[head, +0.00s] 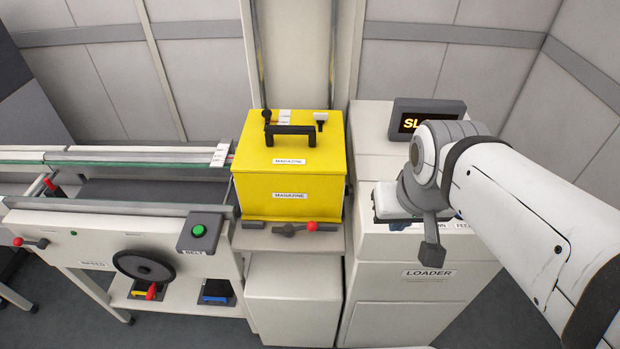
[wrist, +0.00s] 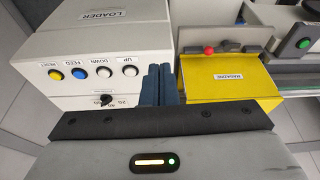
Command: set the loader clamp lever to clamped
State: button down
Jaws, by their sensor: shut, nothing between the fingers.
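A grey lever with a red knob (head: 311,226) lies roughly level at the front edge of the shelf under the yellow magazine (head: 292,197), its knob to the right. I take it for the clamp lever; no readable clamp label shows. In the wrist view the red knob (wrist: 208,50) stands at the magazine's edge, beyond and right of my fingers. My gripper (wrist: 165,84) is shut and empty, its dark blue fingers together and apart from the lever. In the head view my gripper (head: 401,226) is over the loader's front, right of the lever, largely hidden by my wrist.
The loader (head: 430,300) carries a button row (wrist: 92,71) close to my fingers. A black-knobbed lever (head: 266,115) and a white knob (head: 320,117) stand behind the magazine's handle. A belt trolley (head: 100,240) with a handwheel (head: 145,266) is at left. Space before the lever looks free.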

jog(key=w+a+f+n+b, duration=0.1)
jog(key=w+a+f+b, duration=0.5)
jog(key=w, duration=0.4)
jog(key=b, duration=0.1)
send_near(294, 229)
jog(key=w+d+r, duration=0.2)
jog(key=d+r, duration=0.1)
jog(key=d, duration=0.2)
jog(key=shift+n+y, duration=0.3)
jog(key=shift+n, duration=0.1)
jog(key=shift+w, duration=0.1)
jog(key=x, duration=1)
jog(key=shift+d, duration=0.1)
jog(key=shift+d, duration=0.1)
